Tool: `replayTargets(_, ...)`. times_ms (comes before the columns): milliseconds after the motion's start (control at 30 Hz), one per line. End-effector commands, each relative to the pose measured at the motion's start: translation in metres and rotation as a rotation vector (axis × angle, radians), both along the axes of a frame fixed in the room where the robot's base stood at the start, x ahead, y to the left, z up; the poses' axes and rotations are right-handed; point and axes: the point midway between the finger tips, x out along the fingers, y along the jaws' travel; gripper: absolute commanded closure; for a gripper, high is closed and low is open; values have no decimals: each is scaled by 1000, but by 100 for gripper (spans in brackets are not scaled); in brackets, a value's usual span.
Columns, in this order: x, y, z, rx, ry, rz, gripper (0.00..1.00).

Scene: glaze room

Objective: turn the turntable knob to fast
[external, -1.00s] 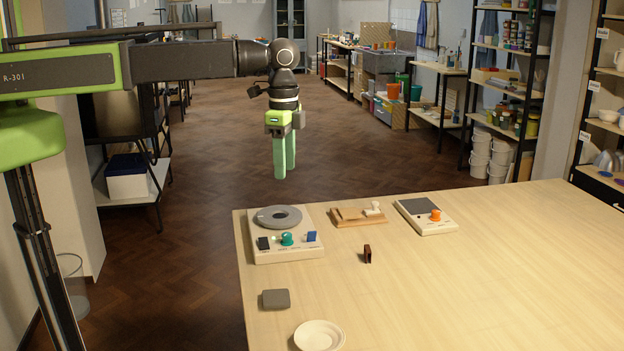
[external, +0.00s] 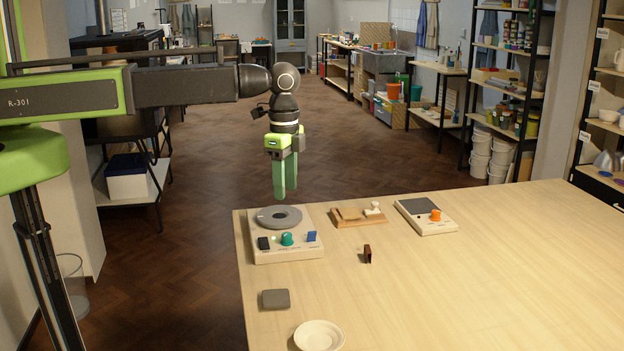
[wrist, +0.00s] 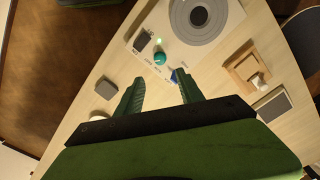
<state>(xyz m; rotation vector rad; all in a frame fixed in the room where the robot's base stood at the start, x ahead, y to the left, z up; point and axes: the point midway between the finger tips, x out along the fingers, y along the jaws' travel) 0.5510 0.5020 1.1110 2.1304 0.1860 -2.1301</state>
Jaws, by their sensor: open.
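The turntable (external: 259,248) is a cream box with a round grey platter (external: 279,217) at the left end of the table. Its teal knob (external: 287,239) sits on the front panel between a black switch (external: 263,243) and a blue switch (external: 311,236). In the wrist view the teal knob (wrist: 159,59) lies just beyond the fingertips, by a small lit green light (wrist: 159,41). The knob's labels are too small to read. My gripper (external: 286,193) is open and empty, pointing down above the turntable's back edge; it also shows in the wrist view (wrist: 160,80).
A wooden tray with a stamp-like piece (external: 360,216) and a cream device with an orange knob (external: 427,217) stand to the right. A small brown block (external: 367,254), a grey pad (external: 275,299) and a white bowl (external: 319,337) lie nearer. The table's right side is clear.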

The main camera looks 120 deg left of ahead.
Motion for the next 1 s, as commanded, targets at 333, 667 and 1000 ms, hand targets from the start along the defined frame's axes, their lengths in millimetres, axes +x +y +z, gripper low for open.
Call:
replayTargets(333,0,0,-83,0,0,0,55)
replayTargets(667,0,0,-124,0,0,0,55)
replayTargets(1000,0,0,-122,0,0,0,67)
